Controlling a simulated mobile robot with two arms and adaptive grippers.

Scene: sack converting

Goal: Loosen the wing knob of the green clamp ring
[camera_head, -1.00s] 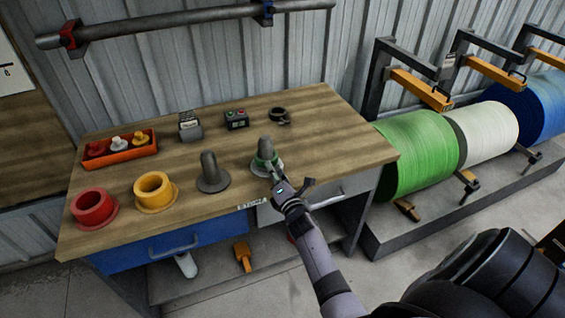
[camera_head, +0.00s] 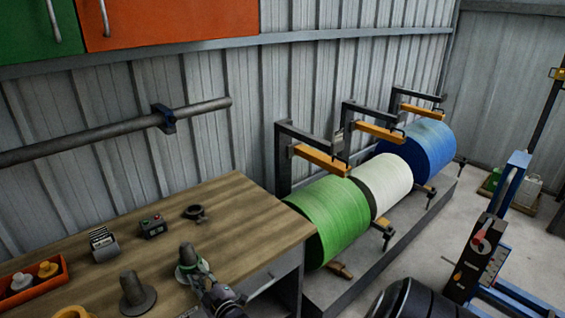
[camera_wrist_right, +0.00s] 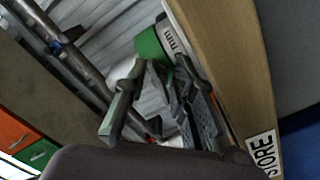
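The green clamp ring (camera_head: 184,268) sits around the lower part of a grey stepped post (camera_head: 188,254) near the table's front edge. My right gripper (camera_head: 214,293) is at the ring's front right side in the head view, close to it; whether it touches cannot be told. The wing knob cannot be made out there, hidden by or merged with the gripper. In the right wrist view, dark grey finger parts (camera_wrist_right: 160,98) stand in front of a green part (camera_wrist_right: 150,44) beside a white strip marked "mm". Whether they grip anything is unclear. My left gripper is not in view.
Green (camera_head: 335,222), white (camera_head: 385,184) and blue (camera_head: 420,150) rolls stand to the right.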

